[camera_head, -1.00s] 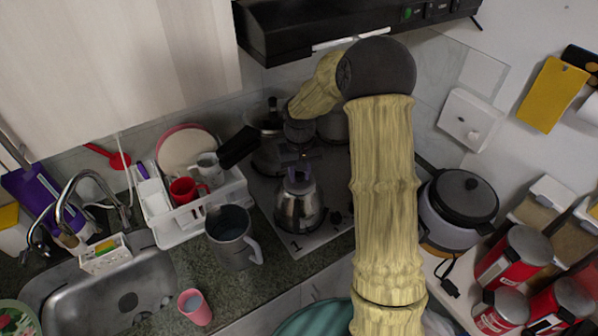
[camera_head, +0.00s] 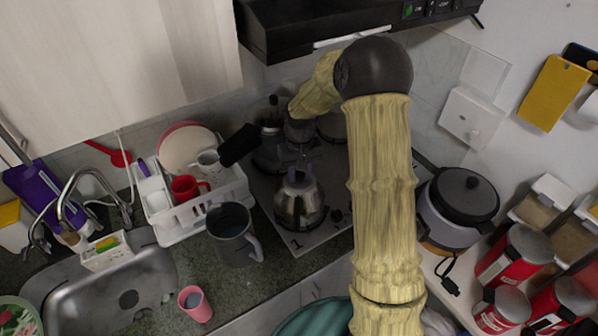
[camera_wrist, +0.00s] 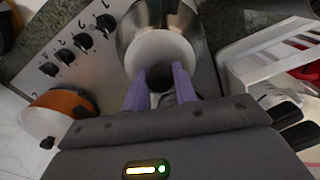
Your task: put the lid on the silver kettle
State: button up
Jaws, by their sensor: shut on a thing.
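The silver kettle (camera_head: 299,207) stands on the hob, directly below my gripper (camera_head: 300,176). In the wrist view its shiny metal body (camera_wrist: 189,25) curves around a pale round lid (camera_wrist: 160,50). My gripper's two purple fingers (camera_wrist: 160,82) are shut on the lid's dark knob (camera_wrist: 158,76). The lid is over the kettle's top. I cannot tell whether it is fully seated or slightly above the rim.
A grey mug (camera_head: 232,240) stands left of the kettle, near a white dish rack (camera_head: 202,218). A pot with a black lid (camera_head: 462,200) is at the right. Hob knobs (camera_wrist: 81,41) line the hob. The extractor hood (camera_head: 350,22) hangs above.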

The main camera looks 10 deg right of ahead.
jog(key=shift+f, duration=0.15)
jog(key=o, duration=1.5)
